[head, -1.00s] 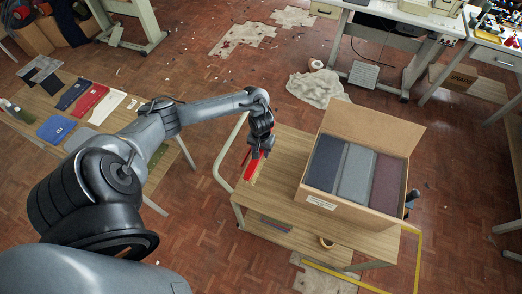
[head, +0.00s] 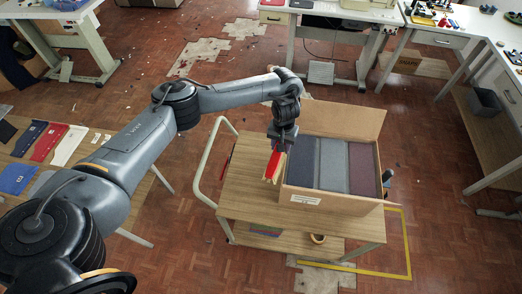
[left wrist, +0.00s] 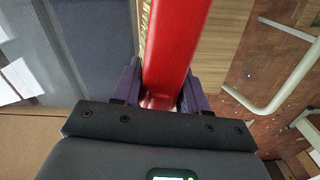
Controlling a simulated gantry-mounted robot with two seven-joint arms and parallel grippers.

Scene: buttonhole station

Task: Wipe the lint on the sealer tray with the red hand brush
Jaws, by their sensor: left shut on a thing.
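My left gripper (head: 277,146) is shut on the red hand brush (head: 273,165). The gripper is above the trolley's wooden top, close to the left side of the cardboard box. In the left wrist view, the red brush handle (left wrist: 176,40) runs up between the two purple fingers of my gripper (left wrist: 158,88). The brush's bristles are mostly hidden, and I cannot tell whether it touches the trolley top. I cannot make out the sealer tray or the lint for certain in either view. My right gripper is not in view.
The open cardboard box (head: 335,201) with grey and maroon folded cloth stands on the trolley (head: 250,207). The trolley's pale handle (head: 204,160) rises at its left. A table with folded cloths (head: 140,180) is at left. White workbenches (head: 445,38) stand at the back right.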

